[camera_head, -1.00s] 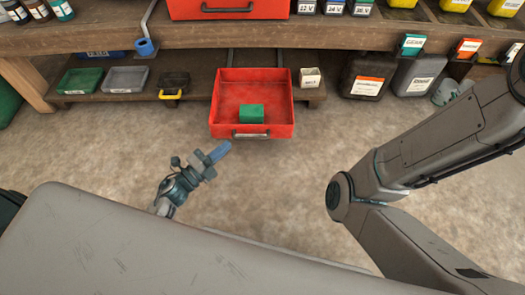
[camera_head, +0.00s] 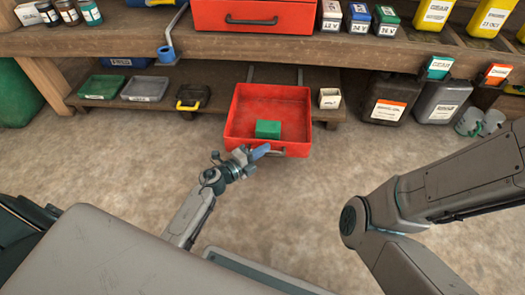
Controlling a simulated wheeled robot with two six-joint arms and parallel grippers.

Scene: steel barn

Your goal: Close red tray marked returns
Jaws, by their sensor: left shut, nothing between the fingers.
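A red tray (camera_head: 237,112) is pulled out from the low shelf under the bench, open at the top, with a green block (camera_head: 268,129) inside. Its front faces me and has a dark handle (camera_head: 281,154). No mark on it is readable. My left gripper (camera_head: 260,152) is shut and empty, its blue-tipped fingers at the tray's front, just left of the middle of the handle. It hides part of the front's left side; I cannot tell whether it touches. My right arm shows at the right, but its gripper is out of view.
A second red drawer (camera_head: 255,15) sits above on the bench. A small white box (camera_head: 329,98) is close to the tray's right side.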

